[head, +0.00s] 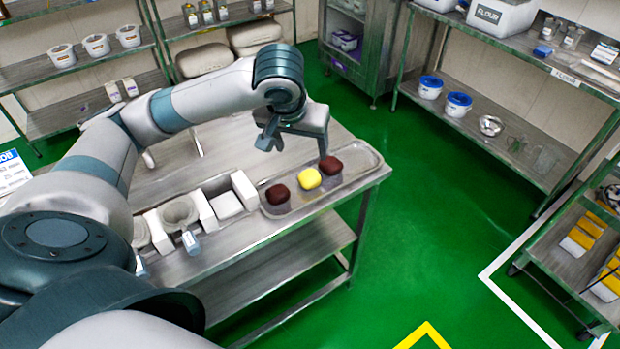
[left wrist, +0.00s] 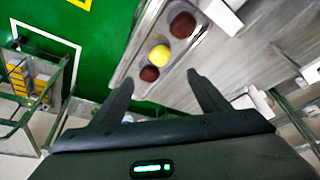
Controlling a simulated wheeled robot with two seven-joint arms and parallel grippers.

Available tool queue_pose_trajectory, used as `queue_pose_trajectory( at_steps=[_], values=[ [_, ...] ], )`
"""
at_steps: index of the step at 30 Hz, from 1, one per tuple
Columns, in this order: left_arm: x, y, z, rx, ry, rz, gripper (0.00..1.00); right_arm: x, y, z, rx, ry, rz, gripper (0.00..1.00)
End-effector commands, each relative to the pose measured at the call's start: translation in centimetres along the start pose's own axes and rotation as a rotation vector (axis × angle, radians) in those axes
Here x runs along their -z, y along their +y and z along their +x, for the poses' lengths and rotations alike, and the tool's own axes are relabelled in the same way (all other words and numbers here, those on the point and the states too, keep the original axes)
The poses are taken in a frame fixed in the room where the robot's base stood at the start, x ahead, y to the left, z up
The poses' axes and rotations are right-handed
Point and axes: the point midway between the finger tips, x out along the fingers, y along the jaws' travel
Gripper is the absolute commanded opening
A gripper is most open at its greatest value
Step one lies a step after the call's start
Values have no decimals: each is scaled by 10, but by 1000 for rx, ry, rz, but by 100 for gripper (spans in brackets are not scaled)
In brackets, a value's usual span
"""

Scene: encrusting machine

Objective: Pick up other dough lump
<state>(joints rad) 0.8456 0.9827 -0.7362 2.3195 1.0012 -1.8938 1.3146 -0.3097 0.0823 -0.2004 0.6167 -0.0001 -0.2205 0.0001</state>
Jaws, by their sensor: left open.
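Two dark brown dough lumps and one yellow lump lie in a row on a metal tray (head: 375,161) at the table's right end. One brown lump (head: 278,194) is at the near left, the yellow lump (head: 309,178) is in the middle, and the other brown lump (head: 331,165) is at the far right. My left gripper (head: 297,144) is above the tray's far side, open and empty. In the left wrist view its fingers (left wrist: 158,92) are spread, with the yellow lump (left wrist: 160,55) and a brown lump (left wrist: 149,74) beyond the tips. My right gripper is not in view.
White blocks and bowls (head: 180,212) stand on the metal table (head: 225,145) left of the tray. Shelves with jars and tubs line the back wall. A flour rack (head: 530,125) stands at the right. The green floor (head: 440,220) between is clear.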

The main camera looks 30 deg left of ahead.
Motion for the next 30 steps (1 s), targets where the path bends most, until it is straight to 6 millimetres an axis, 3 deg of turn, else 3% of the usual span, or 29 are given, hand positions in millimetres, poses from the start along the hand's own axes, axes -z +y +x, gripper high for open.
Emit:
queue_pose_trajectory(
  at_steps=[9,21,30],
  values=[
    [0,-1,42,3,-4,-1,69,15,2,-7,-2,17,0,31],
    [0,-1,107,2,-2,-2,69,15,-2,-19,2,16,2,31],
    [0,0,119,0,1,0,69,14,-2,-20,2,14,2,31]
  ],
)
